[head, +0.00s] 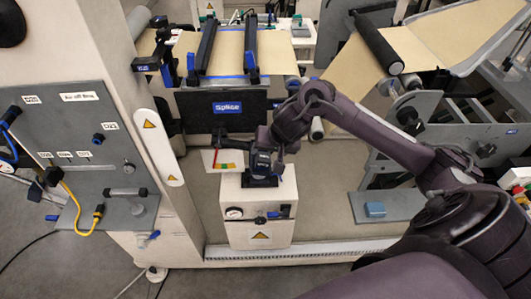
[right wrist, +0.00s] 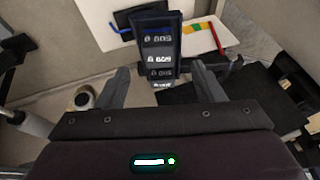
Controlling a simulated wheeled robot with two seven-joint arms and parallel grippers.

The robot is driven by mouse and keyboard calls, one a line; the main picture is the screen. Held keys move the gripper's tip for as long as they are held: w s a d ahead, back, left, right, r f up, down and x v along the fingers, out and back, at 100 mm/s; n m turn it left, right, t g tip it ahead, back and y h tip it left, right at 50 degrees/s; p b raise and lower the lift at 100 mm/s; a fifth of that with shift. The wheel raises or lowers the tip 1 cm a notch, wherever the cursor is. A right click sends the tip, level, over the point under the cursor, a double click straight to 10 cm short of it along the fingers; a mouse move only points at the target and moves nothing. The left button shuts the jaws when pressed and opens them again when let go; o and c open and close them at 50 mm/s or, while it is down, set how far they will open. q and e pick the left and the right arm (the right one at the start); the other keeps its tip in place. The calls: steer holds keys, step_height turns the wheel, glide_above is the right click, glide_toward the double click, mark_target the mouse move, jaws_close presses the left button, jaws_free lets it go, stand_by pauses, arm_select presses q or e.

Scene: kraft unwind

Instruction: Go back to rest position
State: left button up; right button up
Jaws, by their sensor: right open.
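My right arm reaches in from the right in the head view. Its gripper (head: 264,164) points down over the top of a white cabinet (head: 258,212). In the right wrist view the gripper (right wrist: 163,78) is open, with its two grey fingers apart. A dark device with several number displays (right wrist: 161,45) stands beyond and between the fingertips. I see no finger closed on it; whether a finger touches it, I cannot tell. My left gripper is in neither view.
A coloured scale strip (head: 228,166) lies beside the gripper. Behind are the black Splice panel (head: 226,108) and a brown paper web (head: 232,52). A grey panel (head: 70,130) with a yellow cable stands at left. A blue block (head: 375,209) lies on a grey plate at right.

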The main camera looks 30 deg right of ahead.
steer(key=s+a+n+t+y, duration=0.1)
steer(key=s+a+n, duration=0.15)
steer(key=a, duration=0.45)
steer(key=s+a+n+t, duration=0.2)
steer(key=a+n, duration=0.2)
steer(key=a, duration=0.4)
steer(key=s+d+f+n+g, duration=0.15)
steer(key=s+g, duration=0.35)
steer(key=s, duration=1)
step_height(320, 180, down, 30)
steer(key=s+n+g, duration=0.1)
steer(key=s, duration=0.1)
steer(key=s+d+f, duration=0.2)
steer(key=s+f, duration=0.7)
steer(key=s+d+f+g+h, duration=0.1)
steer(key=s+d+f, duration=0.1)
steer(key=s+f, duration=0.7)
steer(key=shift+s, duration=0.7)
